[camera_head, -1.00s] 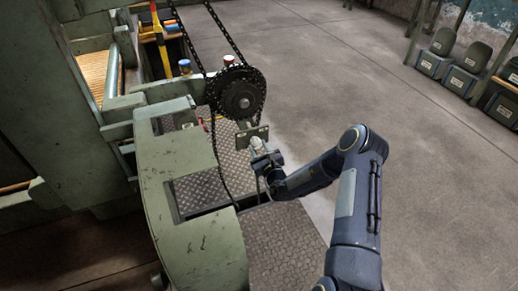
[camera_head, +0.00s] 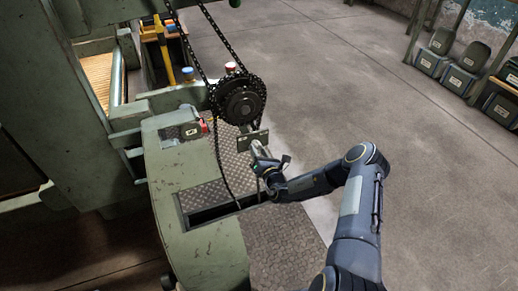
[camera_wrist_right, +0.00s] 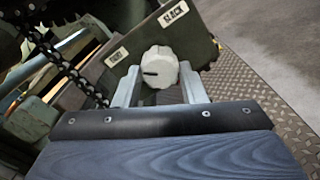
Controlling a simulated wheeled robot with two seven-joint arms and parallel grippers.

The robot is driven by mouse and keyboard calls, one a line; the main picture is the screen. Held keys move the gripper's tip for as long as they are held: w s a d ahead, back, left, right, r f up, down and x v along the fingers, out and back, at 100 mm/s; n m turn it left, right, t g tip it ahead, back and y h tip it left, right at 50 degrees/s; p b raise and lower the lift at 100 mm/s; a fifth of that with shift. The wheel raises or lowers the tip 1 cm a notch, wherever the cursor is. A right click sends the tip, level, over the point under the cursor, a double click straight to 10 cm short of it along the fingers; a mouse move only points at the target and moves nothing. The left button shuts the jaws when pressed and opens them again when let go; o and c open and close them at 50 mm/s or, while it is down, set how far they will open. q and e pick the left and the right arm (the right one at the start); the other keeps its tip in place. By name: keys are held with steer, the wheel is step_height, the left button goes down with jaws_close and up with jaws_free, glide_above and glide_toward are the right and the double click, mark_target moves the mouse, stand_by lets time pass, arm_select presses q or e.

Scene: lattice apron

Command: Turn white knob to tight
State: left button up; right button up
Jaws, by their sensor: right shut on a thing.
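The white knob (camera_wrist_right: 160,68) is ribbed and has a dark pointer mark on its left side. It sits on a green plate (camera_wrist_right: 215,45) with a "SLACK" label (camera_wrist_right: 174,13) at upper right and a smaller label (camera_wrist_right: 117,57) at left, too small to read surely. The pointer lies toward the left label. My right gripper (camera_wrist_right: 160,88) has a finger on each side of the knob and is shut on it. In the head view my right gripper (camera_head: 262,165) is at the plate below the chain sprocket; the knob is mostly hidden there. My left gripper is not in view.
A dark sprocket (camera_head: 240,103) with a hanging chain (camera_head: 218,160) is close to my right gripper. The green machine housing (camera_head: 205,245) stands to the left, with a gap in its top. Open concrete floor (camera_head: 340,70) lies to the right.

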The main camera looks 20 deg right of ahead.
steer(key=m+p, duration=0.1)
steer(key=m, duration=0.2)
steer(key=shift+r, duration=0.1)
steer(key=m+p, duration=0.1)
steer(key=m, duration=0.2)
steer(key=shift+m, duration=0.3)
steer(key=m+p, duration=0.1)
steer(key=m, duration=1.2)
steer(key=shift+m, duration=0.3)
steer(key=m, duration=0.3)
steer(key=shift+r+m+b, duration=0.1)
steer(key=shift+m+b, duration=0.45)
steer(key=shift+m, duration=1.55)
